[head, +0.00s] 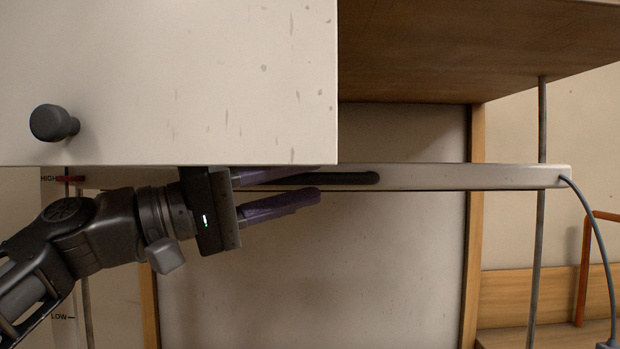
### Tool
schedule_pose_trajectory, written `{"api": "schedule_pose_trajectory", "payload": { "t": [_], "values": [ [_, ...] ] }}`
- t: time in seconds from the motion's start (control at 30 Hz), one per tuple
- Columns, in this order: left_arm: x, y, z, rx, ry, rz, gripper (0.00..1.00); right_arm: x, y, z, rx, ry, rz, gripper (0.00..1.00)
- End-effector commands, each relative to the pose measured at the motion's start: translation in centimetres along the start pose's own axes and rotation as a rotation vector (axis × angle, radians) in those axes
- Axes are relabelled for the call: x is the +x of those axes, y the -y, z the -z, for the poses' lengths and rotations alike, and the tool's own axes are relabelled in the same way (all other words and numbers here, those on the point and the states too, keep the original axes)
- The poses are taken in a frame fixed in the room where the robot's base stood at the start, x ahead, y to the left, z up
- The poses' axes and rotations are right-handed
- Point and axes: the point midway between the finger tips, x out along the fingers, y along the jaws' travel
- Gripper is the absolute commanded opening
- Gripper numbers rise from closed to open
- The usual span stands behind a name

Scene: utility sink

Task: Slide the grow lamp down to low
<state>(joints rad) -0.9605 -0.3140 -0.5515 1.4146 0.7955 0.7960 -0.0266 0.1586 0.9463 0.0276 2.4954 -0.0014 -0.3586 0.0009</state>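The grow lamp (450,177) is a long pale horizontal bar below the cabinet, with a dark grip (355,179) along its front. It is level with the HIGH label (48,178), where a red mark (70,179) shows on the scale. The LOW label (59,317) is far below. My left gripper (318,183) is open, with its purple fingers pointing right, one above the other. The fingers are at the left part of the dark grip, which shows between them; I cannot tell whether they touch it. My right gripper is out of view.
A pale cabinet door (200,70) with a dark knob (54,123) hangs just above my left gripper. A thin upright rod (538,240) crosses the lamp's right end. A grey cord (604,250) hangs from that end. The space below the lamp looks clear.

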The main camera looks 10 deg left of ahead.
Motion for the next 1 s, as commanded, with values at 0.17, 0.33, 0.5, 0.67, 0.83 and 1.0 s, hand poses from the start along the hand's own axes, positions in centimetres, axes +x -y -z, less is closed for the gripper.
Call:
{"api": "schedule_pose_trajectory", "payload": {
  "t": [0.17,0.33,0.5,0.67,0.83,1.0],
  "values": [
    [1.6,0.0,0.0,0.001,0.0,0.0,0.36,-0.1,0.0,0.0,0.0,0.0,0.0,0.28],
    [1.7,0.0,0.0,0.001,-0.001,0.0,0.36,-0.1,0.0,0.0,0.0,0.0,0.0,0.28],
    [1.7,0.0,0.0,0.001,-0.001,0.0,0.31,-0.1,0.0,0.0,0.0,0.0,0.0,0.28],
    [1.7,0.0,0.0,0.001,-0.001,0.0,0.18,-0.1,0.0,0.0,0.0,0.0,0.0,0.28],
    [1.7,0.0,0.0,0.0,-0.001,0.0,0.04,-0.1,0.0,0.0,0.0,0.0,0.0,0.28],
    [1.7,0.0,0.0,0.0,-0.001,0.0,0.0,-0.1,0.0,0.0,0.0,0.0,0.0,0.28]
  ]
}}
